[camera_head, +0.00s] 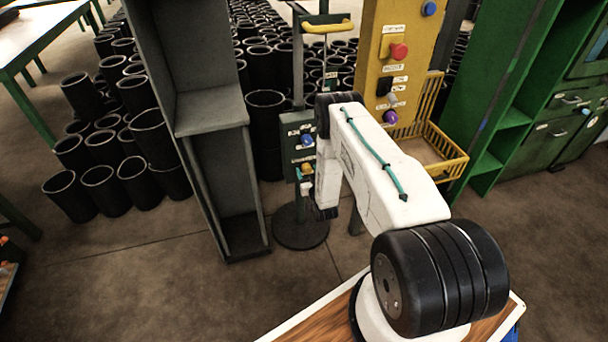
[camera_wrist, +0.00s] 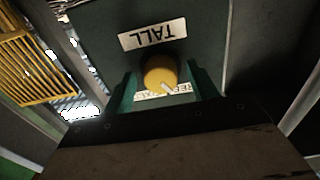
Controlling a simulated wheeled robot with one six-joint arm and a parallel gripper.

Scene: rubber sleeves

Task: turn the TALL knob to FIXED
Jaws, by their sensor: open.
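The TALL knob (camera_wrist: 160,73) is a round yellow knob on a dark green panel (camera_wrist: 95,35). Its TALL label (camera_wrist: 152,34) appears upside down above it in the wrist view. A pale mark on the knob points to the lower right. A second white label (camera_wrist: 150,96) lies just below the knob, partly covered, and I cannot read it fully. My gripper (camera_wrist: 164,90) is open, with one green finger on each side of the knob. I cannot tell whether the fingers touch it. In the head view the yellow knob (camera_head: 306,168) shows beside my arm.
The panel's stand has a round dark base (camera_head: 301,230). A blue knob (camera_head: 307,140) sits above the yellow one. To the right stand a yellow post (camera_head: 408,45) with a red button (camera_head: 398,51) and a wire basket (camera_head: 437,150). A grey shelf (camera_head: 205,105) stands close left.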

